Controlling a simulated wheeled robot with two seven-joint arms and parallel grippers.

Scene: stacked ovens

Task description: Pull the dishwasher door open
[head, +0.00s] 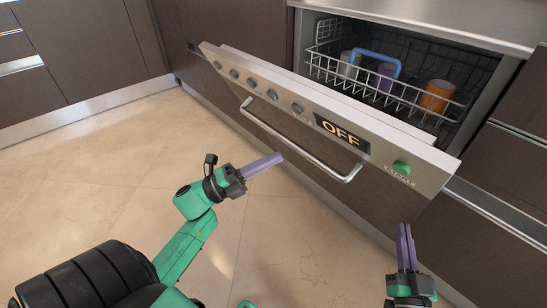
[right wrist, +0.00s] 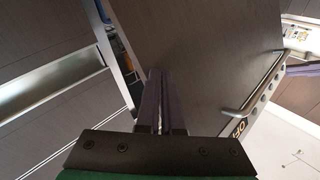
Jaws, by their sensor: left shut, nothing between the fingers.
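The dishwasher door (head: 310,130) is partly open, tilted forward from the top. Its panel has several knobs, an OFF display (head: 342,133) and a green button; a long metal handle (head: 290,140) spans its front. The door also shows in the right wrist view (right wrist: 205,50), with the handle (right wrist: 255,92) at the right. My left gripper (head: 280,157) is shut and empty, its purple fingers just in front of and below the handle. My right gripper (head: 404,226) has its fingers together by the door's right end, pointing at it (right wrist: 158,75); I cannot tell if they touch.
Behind the door, a white wire rack (head: 345,80) holds an orange cup (head: 436,96), a purple cup (head: 386,76) and a blue-handled item (head: 380,56). Brown cabinets (head: 90,40) flank the dishwasher. The tiled floor (head: 100,150) at left is clear.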

